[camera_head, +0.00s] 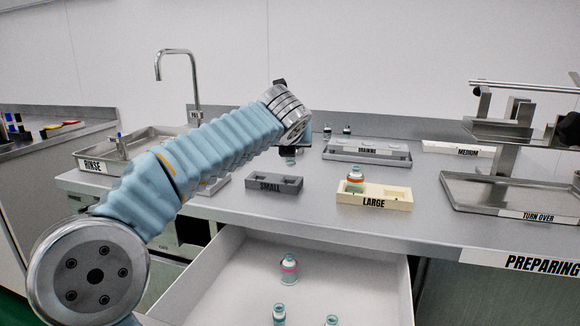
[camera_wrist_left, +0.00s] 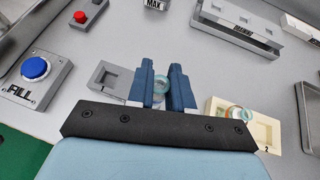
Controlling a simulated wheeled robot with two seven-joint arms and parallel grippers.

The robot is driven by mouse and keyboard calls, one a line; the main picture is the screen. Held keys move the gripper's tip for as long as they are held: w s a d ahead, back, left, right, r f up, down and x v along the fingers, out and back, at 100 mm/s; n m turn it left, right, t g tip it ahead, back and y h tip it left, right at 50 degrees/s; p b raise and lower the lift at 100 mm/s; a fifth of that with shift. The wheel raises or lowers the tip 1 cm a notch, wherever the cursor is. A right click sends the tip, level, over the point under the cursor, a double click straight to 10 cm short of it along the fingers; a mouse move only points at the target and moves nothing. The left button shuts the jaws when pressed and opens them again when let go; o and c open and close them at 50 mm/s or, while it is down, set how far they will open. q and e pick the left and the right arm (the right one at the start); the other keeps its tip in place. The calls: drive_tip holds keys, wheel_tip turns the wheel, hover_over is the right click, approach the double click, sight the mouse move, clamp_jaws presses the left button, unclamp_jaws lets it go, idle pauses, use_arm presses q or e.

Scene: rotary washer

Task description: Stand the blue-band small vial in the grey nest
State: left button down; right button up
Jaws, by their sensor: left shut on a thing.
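My left gripper (camera_head: 290,150) hangs over the bench behind the grey nest (camera_head: 273,188) marked SMALL. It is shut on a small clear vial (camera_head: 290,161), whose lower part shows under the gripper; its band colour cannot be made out. In the left wrist view the blue fingers (camera_wrist_left: 161,88) of the left gripper close on the vial (camera_wrist_left: 161,84). The grey nest (camera_wrist_left: 107,77) shows there to the left of the fingers and partly behind them, one square pocket empty. The held vial appears above the bench, apart from the nest. My right gripper is not in view.
An orange-banded vial (camera_head: 355,180) stands in the cream LARGE nest (camera_head: 398,197), right of the grey nest. An open drawer (camera_head: 235,292) in front holds a pink-banded vial (camera_head: 289,270) and other vials. The DRAINING rack (camera_head: 367,152) is behind; the RINSE basin (camera_head: 98,153) is left.

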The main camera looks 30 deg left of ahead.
sight(289, 166)
use_arm(q)
drive_tip(key=w+f, duration=0.1)
drive_tip(key=f, duration=0.1)
drive_tip(key=a+f, duration=0.1)
drive_tip(key=f, duration=0.1)
drive_tip(key=w+a+f+b, duration=0.1)
drive_tip(key=f, duration=0.2)
drive_tip(key=shift+w+f, duration=0.1)
drive_tip(key=shift+w, duration=0.2)
drive_tip(key=c, duration=1)
unclamp_jaws()
drive_tip(key=v, duration=1.2)
